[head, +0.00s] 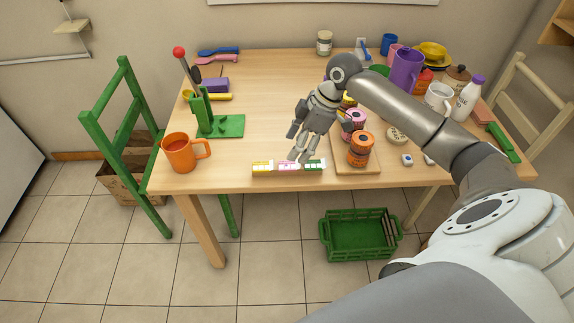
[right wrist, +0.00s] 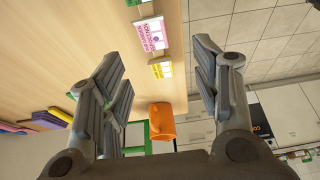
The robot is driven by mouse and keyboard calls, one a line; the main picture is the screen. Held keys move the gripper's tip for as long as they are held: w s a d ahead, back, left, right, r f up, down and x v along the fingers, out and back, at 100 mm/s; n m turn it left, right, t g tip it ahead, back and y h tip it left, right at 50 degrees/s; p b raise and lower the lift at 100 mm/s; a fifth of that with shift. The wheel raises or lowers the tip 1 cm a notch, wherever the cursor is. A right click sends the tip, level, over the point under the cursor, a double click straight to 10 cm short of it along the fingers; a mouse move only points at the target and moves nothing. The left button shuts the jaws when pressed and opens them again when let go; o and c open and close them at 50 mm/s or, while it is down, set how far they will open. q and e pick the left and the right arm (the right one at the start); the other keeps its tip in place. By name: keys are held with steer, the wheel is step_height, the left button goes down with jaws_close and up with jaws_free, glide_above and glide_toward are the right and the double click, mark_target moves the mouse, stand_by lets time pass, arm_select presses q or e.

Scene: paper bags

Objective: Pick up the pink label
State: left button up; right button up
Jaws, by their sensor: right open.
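The pink label (head: 288,167) lies near the table's front edge, between the yellow label (head: 262,168) and the green label (head: 314,165). My right gripper (head: 301,157) is open and points down above the row, close to the pink label. In the right wrist view the pink label (right wrist: 151,34) shows between and beyond the open fingers, and nothing is held. The yellow label (right wrist: 160,69) is below it there, and part of the green label (right wrist: 136,2) shows at the top edge. My left gripper is not in view.
An orange mug (head: 180,152) and a green stand (head: 212,120) are to the left. The table's left middle is clear. A green crate (head: 360,236) is on the floor.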

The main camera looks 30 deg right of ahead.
mark_target(285, 165)
steer(key=x, duration=0.7)
steer(key=shift+w+d+f+p, duration=0.15)
steer(key=shift+w+f+p, duration=0.15)
steer(key=shift+w+p, duration=0.1)
steer(key=c, duration=0.7)
